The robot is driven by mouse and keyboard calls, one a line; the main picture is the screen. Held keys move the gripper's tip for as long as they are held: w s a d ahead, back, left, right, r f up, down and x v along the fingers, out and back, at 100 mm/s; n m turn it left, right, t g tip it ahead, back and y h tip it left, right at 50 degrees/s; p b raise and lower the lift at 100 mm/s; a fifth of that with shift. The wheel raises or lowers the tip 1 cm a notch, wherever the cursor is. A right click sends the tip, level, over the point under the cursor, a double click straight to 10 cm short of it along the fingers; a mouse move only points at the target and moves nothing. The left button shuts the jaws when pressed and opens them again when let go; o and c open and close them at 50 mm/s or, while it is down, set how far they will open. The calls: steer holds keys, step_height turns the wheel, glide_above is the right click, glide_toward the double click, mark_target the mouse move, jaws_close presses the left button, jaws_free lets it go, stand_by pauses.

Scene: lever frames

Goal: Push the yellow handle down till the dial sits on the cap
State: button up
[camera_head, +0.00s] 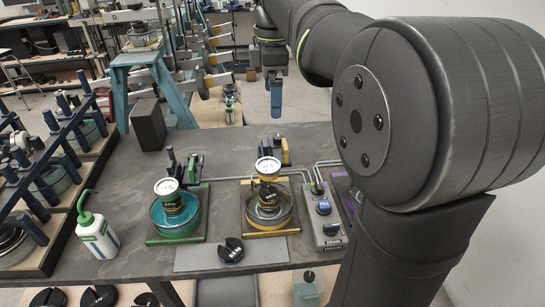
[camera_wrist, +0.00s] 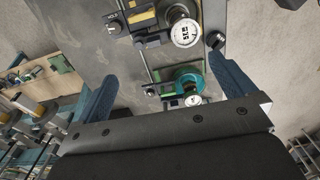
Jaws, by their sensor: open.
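The yellow-marked frame (camera_head: 252,226) stands mid-table, holding a clear dish. A white-faced dial (camera_head: 268,167) sits above a dark labelled cylinder (camera_head: 268,196) over the dish; I cannot tell whether it touches a cap. A yellow upright piece (camera_head: 286,152), probably part of the handle, stands behind it. In the wrist view the dial (camera_wrist: 186,32) and a yellow part (camera_wrist: 140,16) show at the top, handle not clearly distinguishable. My gripper (camera_head: 276,100) is above the table's far edge, behind the frame and apart from it. Its blue fingers are apart and empty in the wrist view (camera_wrist: 163,90).
A grey control box (camera_head: 325,222) is on the right. A dark block (camera_head: 148,124), a white bottle (camera_head: 97,236) and a black slotted disc (camera_head: 231,250) are on the table. My arm covers the right side.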

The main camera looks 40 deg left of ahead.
mark_target(286, 143)
steer(key=shift+r, duration=0.75)
steer(key=shift+w, duration=0.2)
steer(key=c, duration=0.4)
steer(key=w, duration=0.3)
steer(key=w+r, duration=0.1)
steer(key=shift+w+d, duration=0.15)
steer(key=shift+d, duration=0.2)
steer(key=shift+c, duration=1.4)
step_height(286, 143, down, 17)
steer(key=shift+f, duration=0.1)
